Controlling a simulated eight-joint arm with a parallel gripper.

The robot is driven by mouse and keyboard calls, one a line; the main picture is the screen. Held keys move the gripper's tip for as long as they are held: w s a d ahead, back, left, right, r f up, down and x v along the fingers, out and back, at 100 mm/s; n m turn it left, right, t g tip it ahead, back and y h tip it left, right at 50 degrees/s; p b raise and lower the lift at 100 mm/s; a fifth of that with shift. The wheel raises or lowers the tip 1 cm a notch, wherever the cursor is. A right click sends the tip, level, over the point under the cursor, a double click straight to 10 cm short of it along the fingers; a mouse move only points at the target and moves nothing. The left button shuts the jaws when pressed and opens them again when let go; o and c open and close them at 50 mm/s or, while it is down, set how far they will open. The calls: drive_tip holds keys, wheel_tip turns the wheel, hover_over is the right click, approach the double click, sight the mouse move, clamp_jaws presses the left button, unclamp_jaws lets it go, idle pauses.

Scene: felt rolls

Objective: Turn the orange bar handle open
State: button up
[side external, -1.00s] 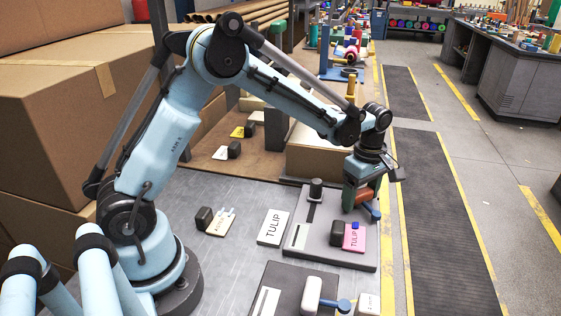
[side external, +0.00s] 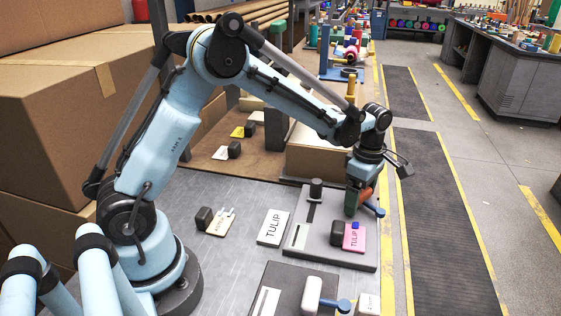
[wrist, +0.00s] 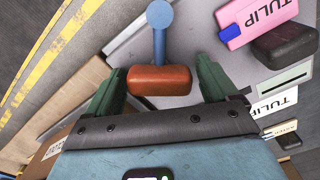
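The orange bar handle (wrist: 160,80) lies crosswise between the two green fingers of my gripper (wrist: 162,85) in the wrist view. A blue rod with a round end (wrist: 159,15) runs up from the bar in that view. In the side view my gripper (side external: 356,197) points down at the far right of the grey plate (side external: 330,258), with the orange bar (side external: 366,193) partly hidden behind a finger. The blue round end (side external: 380,212) points to the lower right.
A pink TULIP tag (side external: 353,237) and a black block (side external: 337,232) are close in front of my gripper. A black post (side external: 316,189) stands to its left. A second plate with a white bar handle (side external: 311,295) lies nearer. A cardboard box (side external: 318,163) stands behind.

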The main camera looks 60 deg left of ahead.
drive_tip(key=m, duration=0.6)
idle(0.3)
drive_tip(key=m, duration=0.6)
idle(0.5)
